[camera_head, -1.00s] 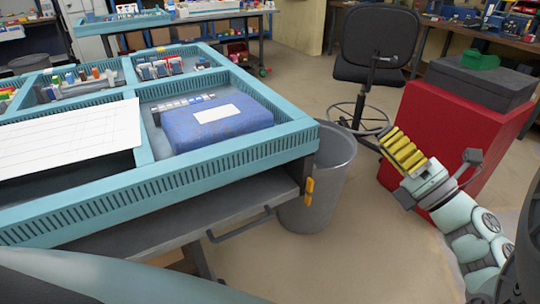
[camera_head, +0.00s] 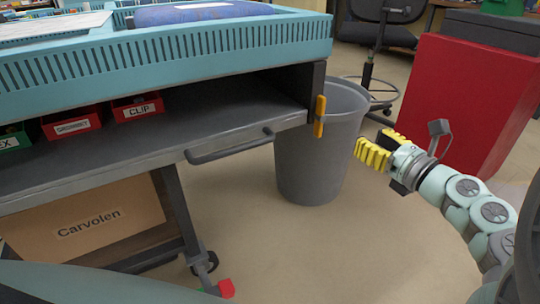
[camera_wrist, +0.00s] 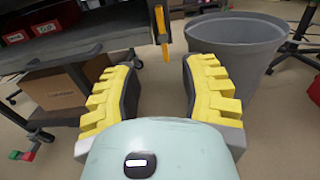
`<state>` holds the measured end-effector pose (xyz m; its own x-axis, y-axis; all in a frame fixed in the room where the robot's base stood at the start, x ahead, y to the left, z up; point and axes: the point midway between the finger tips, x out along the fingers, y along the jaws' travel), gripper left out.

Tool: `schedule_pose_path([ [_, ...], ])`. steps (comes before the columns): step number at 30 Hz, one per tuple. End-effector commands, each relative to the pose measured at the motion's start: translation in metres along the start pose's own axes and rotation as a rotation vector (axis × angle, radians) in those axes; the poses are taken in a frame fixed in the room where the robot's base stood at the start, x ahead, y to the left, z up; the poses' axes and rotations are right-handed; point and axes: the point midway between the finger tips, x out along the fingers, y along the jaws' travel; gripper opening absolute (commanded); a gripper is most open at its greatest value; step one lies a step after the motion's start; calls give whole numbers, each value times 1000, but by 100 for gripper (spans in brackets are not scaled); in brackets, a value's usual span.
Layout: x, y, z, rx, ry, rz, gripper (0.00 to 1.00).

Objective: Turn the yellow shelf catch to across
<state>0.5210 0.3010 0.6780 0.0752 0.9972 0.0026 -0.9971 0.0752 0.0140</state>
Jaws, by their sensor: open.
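The yellow shelf catch (camera_head: 320,116) is on the right front corner post of the workbench, at the end of the shelf. It stands upright, its long side vertical. In the wrist view the catch (camera_wrist: 161,33) shows ahead, above and between the fingers. My gripper (camera_head: 366,150) has yellow ridged fingers and is to the right of the catch, apart from it. In the wrist view my gripper (camera_wrist: 158,75) is open with nothing between its fingers.
A grey bin (camera_head: 318,165) stands behind the catch. The shelf (camera_head: 120,145) has a grey handle (camera_head: 230,146) and holds several labelled boxes. A cardboard box (camera_head: 85,222) is underneath. A red cabinet (camera_head: 470,105) stands at the right. Floor before the bin is clear.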

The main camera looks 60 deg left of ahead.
Motion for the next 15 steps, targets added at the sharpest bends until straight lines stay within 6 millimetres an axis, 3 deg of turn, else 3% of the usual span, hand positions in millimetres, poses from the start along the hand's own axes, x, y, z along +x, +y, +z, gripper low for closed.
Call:
schedule_pose_path([
  [8, 17, 1, -3, -19, 3, 6, 42],
  [15, 53, 2, -4, -15, 2, 5, 42],
])
